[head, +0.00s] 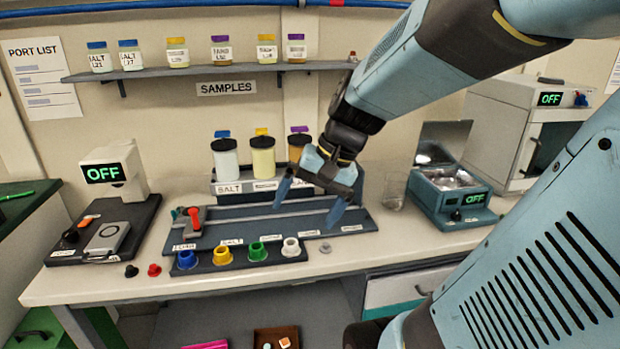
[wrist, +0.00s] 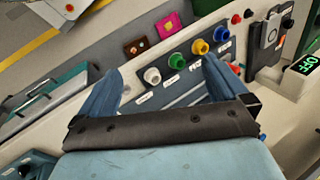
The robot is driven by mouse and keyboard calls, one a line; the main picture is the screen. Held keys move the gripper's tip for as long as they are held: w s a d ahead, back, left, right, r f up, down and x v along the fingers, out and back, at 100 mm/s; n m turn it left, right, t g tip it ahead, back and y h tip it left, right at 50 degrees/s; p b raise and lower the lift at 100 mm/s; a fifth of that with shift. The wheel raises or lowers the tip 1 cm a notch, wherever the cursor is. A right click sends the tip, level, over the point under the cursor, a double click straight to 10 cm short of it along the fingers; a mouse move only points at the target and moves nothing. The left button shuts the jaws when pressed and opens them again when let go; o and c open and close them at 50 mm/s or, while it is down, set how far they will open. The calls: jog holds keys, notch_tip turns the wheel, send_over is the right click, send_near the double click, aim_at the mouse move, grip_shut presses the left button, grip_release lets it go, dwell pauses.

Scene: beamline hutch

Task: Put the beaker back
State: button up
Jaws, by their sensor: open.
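A clear glass beaker (head: 394,190) stands upright on the bench, between the grey tray and the blue bath unit. It is faint and hard to make out, and I cannot pick it out in the wrist view. My gripper (head: 306,214) hangs over the grey tray (head: 352,226), to the left of the beaker and apart from it. Its two blue fingers are spread and nothing is between them. The wrist view also shows my gripper (wrist: 162,78) open, with the row of coloured ports beyond the fingers.
Blue, yellow, green and white ports (head: 290,247) line the tray's front. Large lidded jars (head: 263,158) stand in a rack behind. The blue bath unit (head: 450,197) and an oven (head: 525,130) are at right. A balance (head: 108,182) is at left. Small jars fill the shelf (head: 210,70).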

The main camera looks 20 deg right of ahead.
jog(key=s+d+r+n+t+h, duration=0.2)
jog(key=s+r+n+t+h, duration=0.1)
jog(key=r+n+h, duration=0.1)
notch_tip(320, 180, up, 2)
jog(key=shift+s+r+n, duration=0.15)
jog(key=shift+r+n, duration=0.05)
jog(key=shift+n, duration=0.4)
jog(key=shift+c, duration=0.4)
